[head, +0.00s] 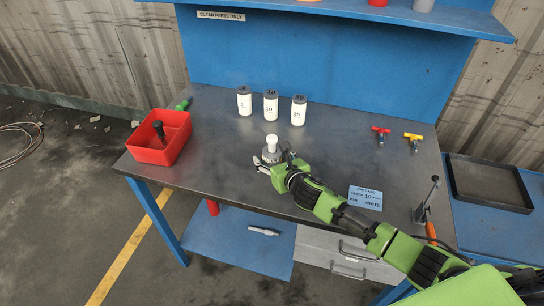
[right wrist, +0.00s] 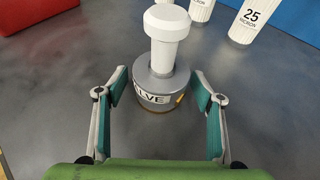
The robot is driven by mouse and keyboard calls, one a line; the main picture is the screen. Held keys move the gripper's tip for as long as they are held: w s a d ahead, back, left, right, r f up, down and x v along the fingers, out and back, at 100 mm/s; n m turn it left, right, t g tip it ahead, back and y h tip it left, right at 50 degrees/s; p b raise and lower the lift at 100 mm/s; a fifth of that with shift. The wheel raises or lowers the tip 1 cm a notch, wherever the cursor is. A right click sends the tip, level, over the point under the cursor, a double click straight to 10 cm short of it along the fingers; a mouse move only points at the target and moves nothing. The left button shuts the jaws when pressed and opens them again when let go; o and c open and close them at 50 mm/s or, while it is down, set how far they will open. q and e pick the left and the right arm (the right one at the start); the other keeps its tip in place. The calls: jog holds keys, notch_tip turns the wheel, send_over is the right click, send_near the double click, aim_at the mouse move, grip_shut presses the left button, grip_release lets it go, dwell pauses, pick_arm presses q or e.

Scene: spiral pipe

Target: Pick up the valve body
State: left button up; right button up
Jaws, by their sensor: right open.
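The valve body (head: 271,156) stands upright on the grey workbench, a short grey cylinder with a white knob-like top. In the right wrist view the valve body (right wrist: 154,88) shows a label reading "VLVE" or similar, partly cut. My right gripper (head: 272,164) reaches it from the front right. In the right wrist view the right gripper (right wrist: 156,92) is open, with one green-padded finger on each side of the valve body's base and visible gaps to both. My left gripper is not in view.
Three white micron canisters (head: 271,104) stand behind the valve body. A red bin (head: 160,150) is at the bench's left. A blue card (head: 365,198), a lever tool (head: 427,212) and red and yellow T-handled pieces (head: 381,134) lie to the right. The bench's left middle is clear.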

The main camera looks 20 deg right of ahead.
jog(key=c, duration=1.6)
jog(key=shift+w+r, duration=0.1)
jog(key=shift+r, duration=0.05)
jog(key=shift+r, duration=0.15)
